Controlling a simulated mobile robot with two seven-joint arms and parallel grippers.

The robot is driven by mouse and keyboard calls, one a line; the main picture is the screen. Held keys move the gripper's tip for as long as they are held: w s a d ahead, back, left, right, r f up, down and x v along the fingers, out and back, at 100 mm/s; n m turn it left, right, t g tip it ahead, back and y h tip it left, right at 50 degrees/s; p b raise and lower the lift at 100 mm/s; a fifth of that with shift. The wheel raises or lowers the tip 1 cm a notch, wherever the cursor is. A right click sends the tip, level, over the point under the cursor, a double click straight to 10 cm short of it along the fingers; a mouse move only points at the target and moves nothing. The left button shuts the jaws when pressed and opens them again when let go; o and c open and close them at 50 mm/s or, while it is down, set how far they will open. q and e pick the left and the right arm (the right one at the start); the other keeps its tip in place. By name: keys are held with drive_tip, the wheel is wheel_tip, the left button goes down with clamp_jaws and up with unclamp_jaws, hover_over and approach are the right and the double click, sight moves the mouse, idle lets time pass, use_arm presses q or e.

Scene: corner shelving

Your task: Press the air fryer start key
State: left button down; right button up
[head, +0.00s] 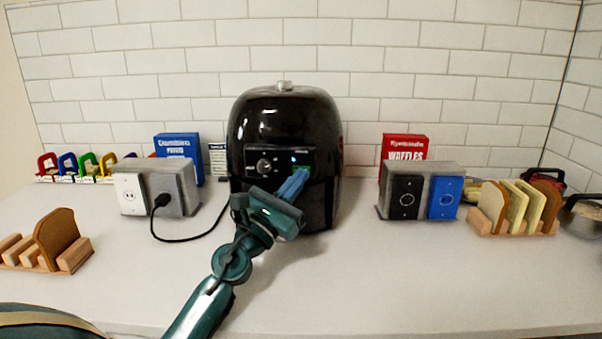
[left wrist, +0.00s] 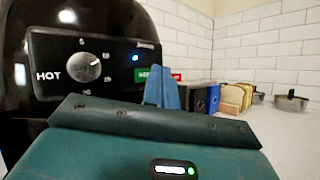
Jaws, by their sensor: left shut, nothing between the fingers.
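The black air fryer (head: 284,105) stands against the tiled wall, its control panel facing me. The panel has a dial (left wrist: 83,67) marked HOT, a lit blue light (left wrist: 135,58) and a green key (left wrist: 147,74) with white lettering, partly covered by my fingers. My left gripper (head: 299,176) is shut and empty, its blue fingertips right in front of the green key. In the left wrist view the fingertips (left wrist: 161,70) overlap the key's right part. I cannot tell whether they touch it. My right gripper is not in view.
A grey outlet box (head: 180,186) with a black plug and cord stands left of the fryer. Another grey box with black and blue plates (head: 445,197) stands right, before a red waffles box (head: 404,147). Toast racks (head: 75,258) sit at both sides. The front counter is mostly clear.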

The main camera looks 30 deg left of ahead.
use_arm(q)
drive_tip(key=shift+a, duration=0.15)
drive_tip(key=shift+s+d+f, duration=0.2)
drive_tip(key=shift+s+d, duration=0.25)
drive_tip(key=shift+s, duration=0.1)
drive_tip(key=shift+s+d+p, duration=0.25)
drive_tip(key=shift+s+d, duration=0.2)
drive_tip(key=shift+s, duration=0.25)
drive_tip(key=shift+s+d+p, duration=0.2)
drive_tip(key=shift+s+d, duration=0.25)
drive_tip(key=shift+s, duration=0.3)
drive_tip(key=shift+s+d+p, duration=0.25)
drive_tip(key=shift+s+d, duration=0.2)
drive_tip(key=shift+s, duration=0.25)
